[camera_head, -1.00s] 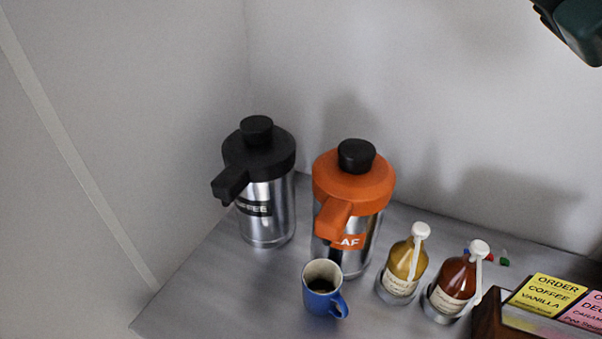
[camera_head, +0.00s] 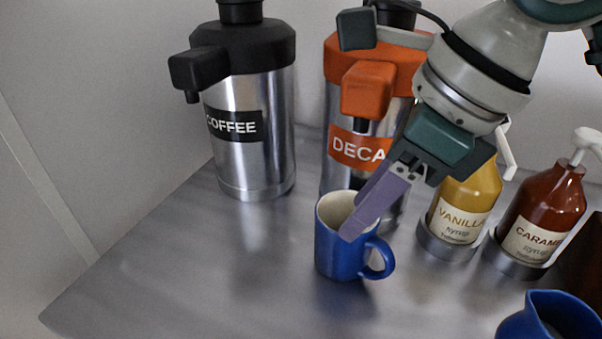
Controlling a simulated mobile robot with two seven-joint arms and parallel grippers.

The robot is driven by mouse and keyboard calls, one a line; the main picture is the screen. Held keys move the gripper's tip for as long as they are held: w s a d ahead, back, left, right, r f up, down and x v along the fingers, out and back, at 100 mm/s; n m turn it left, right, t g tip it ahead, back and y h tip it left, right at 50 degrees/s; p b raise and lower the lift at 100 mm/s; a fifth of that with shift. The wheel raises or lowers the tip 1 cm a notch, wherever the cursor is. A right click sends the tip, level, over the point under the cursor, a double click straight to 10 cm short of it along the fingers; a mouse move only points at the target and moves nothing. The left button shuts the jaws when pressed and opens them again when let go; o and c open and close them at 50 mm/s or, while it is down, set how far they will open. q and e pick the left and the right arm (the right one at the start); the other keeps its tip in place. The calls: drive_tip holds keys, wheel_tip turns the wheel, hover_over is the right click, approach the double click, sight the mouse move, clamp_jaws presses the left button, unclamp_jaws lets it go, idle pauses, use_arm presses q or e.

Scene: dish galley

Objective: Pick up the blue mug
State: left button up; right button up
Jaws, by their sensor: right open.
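The blue mug (camera_head: 337,251) stands upright on the metal counter in the middle of the head view. Its inside is pale and its handle points right, toward the lower right. My right gripper (camera_head: 354,228) reaches down from the upper right, with its purple fingers slanting over the mug's rim on the right side, above the handle. The jaws are open. The fingers overlap one another in this view and cover part of the rim and the mouth. I cannot tell whether they touch the mug. My left gripper is out of view.
A black-topped coffee dispenser (camera_head: 250,150) and an orange-topped decaf dispenser (camera_head: 347,112) stand behind. Vanilla (camera_head: 468,205) and caramel (camera_head: 545,218) syrup bottles stand in round holders at right. A blue vessel (camera_head: 550,320) is cut off at lower right. The counter's left front is clear.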

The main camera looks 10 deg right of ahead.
sight(354, 246)
drive_tip(key=x, duration=0.7)
drive_tip(key=shift+d, duration=0.2)
drive_tip(key=shift+c, duration=0.2)
clamp_jaws()
idle(0.9)
